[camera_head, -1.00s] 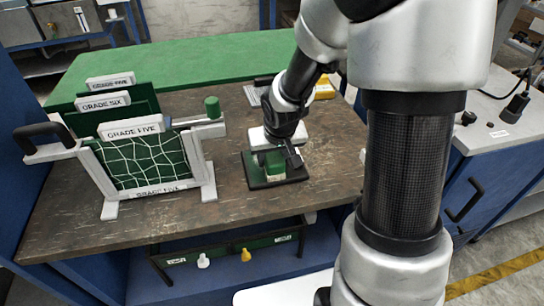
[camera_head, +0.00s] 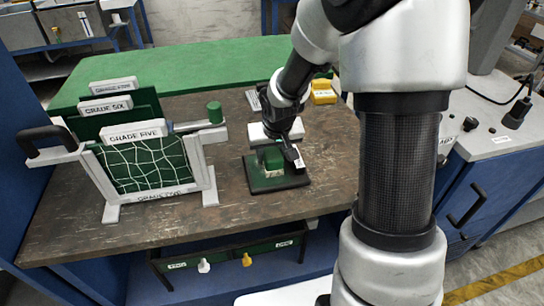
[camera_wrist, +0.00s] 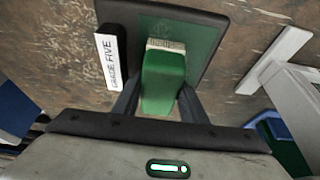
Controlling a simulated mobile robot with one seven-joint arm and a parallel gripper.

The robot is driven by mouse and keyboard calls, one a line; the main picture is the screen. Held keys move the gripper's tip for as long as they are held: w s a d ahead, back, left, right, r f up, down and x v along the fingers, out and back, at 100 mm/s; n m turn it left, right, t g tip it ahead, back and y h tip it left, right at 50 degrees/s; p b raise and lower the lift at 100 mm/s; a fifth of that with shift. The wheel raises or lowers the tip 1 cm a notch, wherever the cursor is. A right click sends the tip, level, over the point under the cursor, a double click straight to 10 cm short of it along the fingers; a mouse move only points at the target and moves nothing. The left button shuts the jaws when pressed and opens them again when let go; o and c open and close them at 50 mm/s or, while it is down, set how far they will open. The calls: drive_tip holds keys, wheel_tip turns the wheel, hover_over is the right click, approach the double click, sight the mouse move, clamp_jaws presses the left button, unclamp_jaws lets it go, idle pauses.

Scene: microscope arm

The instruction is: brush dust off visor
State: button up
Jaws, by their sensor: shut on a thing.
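My gripper (camera_wrist: 158,104) is shut on a green block-like brush (camera_wrist: 164,78), which has a pale, partly lettered strip at its far end in the wrist view. The brush (camera_head: 273,161) also shows in the head view, low over a dark green plate, apparently the visor (camera_head: 278,184). The visor lies flat on the brown tabletop and has a dark rim. A black piece with a white "GRADE FIVE" label (camera_wrist: 111,60) sits along one side of it. I cannot tell whether the brush touches the visor. No dust is clearly visible.
A white rack (camera_head: 210,185) with upright green panels and grade labels stands left on the table (camera_head: 240,220). A yellow object (camera_head: 323,92) lies behind my arm, near a green mat (camera_head: 190,65). Tabletop in front of the visor is clear.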

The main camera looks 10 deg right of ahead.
sight(275, 159)
drive_tip(key=shift+w, duration=0.25)
drive_tip(key=shift+s+r, duration=0.1)
drive_tip(key=shift+s, duration=0.9)
drive_tip(key=shift+s, duration=1)
